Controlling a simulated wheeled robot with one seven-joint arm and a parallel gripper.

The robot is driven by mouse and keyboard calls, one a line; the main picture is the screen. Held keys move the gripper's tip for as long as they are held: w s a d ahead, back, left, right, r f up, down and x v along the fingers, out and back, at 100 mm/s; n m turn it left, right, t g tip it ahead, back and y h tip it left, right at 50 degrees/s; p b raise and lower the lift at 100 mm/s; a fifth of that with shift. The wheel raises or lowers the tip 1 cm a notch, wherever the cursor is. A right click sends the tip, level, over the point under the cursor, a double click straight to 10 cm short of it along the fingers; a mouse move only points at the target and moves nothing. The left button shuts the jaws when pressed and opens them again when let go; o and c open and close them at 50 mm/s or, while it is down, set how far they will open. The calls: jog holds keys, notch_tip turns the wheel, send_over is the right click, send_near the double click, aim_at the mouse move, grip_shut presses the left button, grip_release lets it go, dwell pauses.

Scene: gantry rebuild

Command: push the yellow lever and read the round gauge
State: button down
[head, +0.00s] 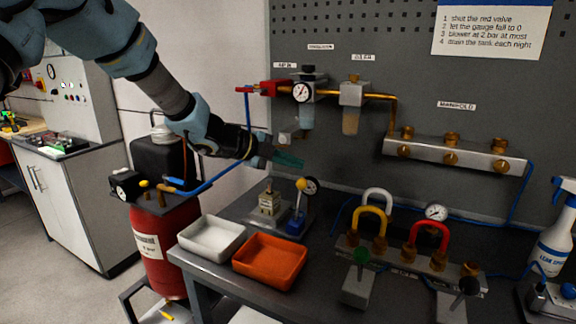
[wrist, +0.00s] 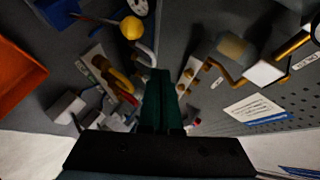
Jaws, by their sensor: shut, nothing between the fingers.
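The yellow lever (head: 301,184) has a yellow ball knob and stands upright on a blue base on the bench; its knob also shows in the wrist view (wrist: 132,27). A round white gauge (head: 312,187) sits just behind it, partly covered by the knob; it shows cut off at the top of the wrist view (wrist: 142,5). Its needle is too small to read. My gripper (head: 290,161) has teal fingers and is shut and empty, above and slightly behind the lever, apart from it. The shut fingers (wrist: 161,100) point into the wrist view.
A white tray (head: 186,247) and an orange tray (head: 236,268) lie in front of the lever. Hoses with yellow and red shackles (head: 430,226) are to the right. A regulator gauge (head: 301,92) hangs on the panel above.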

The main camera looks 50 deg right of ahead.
jog(key=w+a+r+b, duration=0.3)
jog(key=w+a+r, duration=0.1)
jog(key=a+r, duration=0.3)
jog(key=w+a+n+t+h, duration=0.1)
jog(key=w+a+n+t, duration=0.4)
jog(key=w, duration=0.4)
jog(key=w+a+f+n+t+y, duration=0.25)
jog(key=w+a+n, duration=0.25)
jog(key=a, duration=0.3)
jog(key=w+a+f+n+t+y, duration=0.2)
jog(key=w+a+n+t, duration=0.15)
jog(key=a+n, duration=0.35)
jog(key=w+a+f+n+t+y, duration=0.25)
jog(key=w+a+n, duration=0.2)
jog(key=a, duration=0.45)
jog(key=s+a+f+n+g+y, duration=0.1)
jog(key=s+a+f+n+y, duration=0.2)
jog(key=a, duration=0.5)
jog(key=s+a+f+n+g+y, duration=0.1)
jog(key=s+a+f+n+g, duration=0.2)
jog(key=a, duration=0.5)
jog(key=s+a+f+n+g+y, duration=0.1)
jog(key=s+a+f+n+g, duration=0.1)
jog(key=s+a+n, duration=0.5)
jog(key=s+f+n, duration=0.1)
jog(key=s, duration=0.3)
jog(key=shift+a+f+g, duration=0.25)
jog(key=shift+a+g, duration=0.1)
